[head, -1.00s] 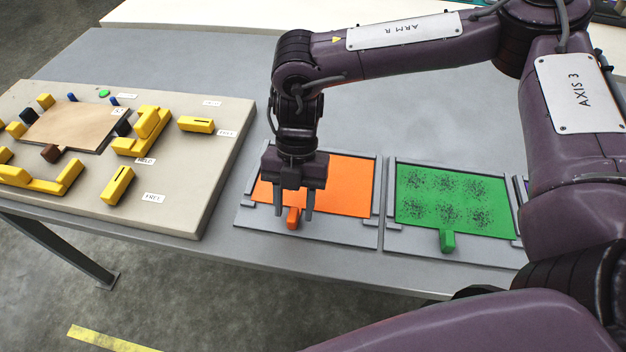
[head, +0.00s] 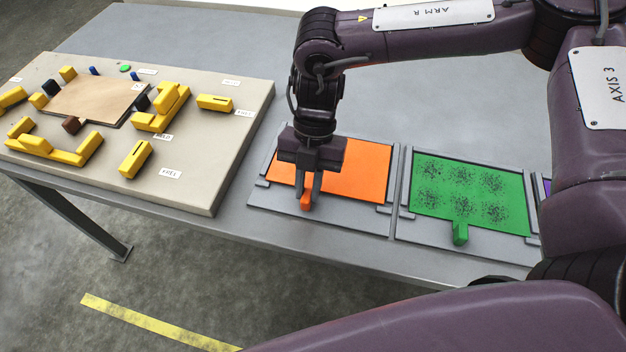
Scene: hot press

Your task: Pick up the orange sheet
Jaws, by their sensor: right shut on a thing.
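The orange sheet (head: 358,172) lies flat in a grey tray (head: 330,221) near the table's front edge. Its orange tab (head: 306,201) sticks out toward the front. My right gripper (head: 308,199) points down over the tab with its fingers shut on it. The gripper body hides the sheet's left part. The sheet looks still level with its tray. My left gripper is not in view.
A green speckled sheet (head: 470,194) with a green tab lies in its own tray to the right. A beige board (head: 205,160) with several yellow blocks and a brown sheet (head: 98,98) stands to the left. The grey table (head: 215,50) behind is clear.

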